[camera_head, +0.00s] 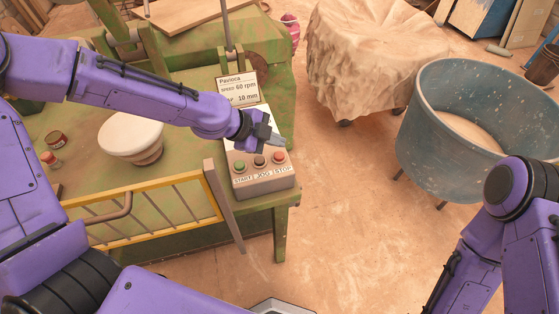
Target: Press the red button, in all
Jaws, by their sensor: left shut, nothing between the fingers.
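A control box (266,182) sits at the right front corner of the green machine table. It carries a green button (239,166), a dark button (259,161) and a red button (278,157) in a row, labelled START, JOG and STOP. My left gripper (281,142) is shut and empty. In the picture it is just above the red button; whether it touches the button I cannot tell. My right gripper is out of view; only part of that arm shows at the right.
A sign card (237,88) stands behind the box. A white-topped round pot (131,136) and small jars (55,140) stand on the table (90,183). A yellow barred guard (150,209) is in front. A large blue tub (420,150) and a covered heap (370,55) stand right.

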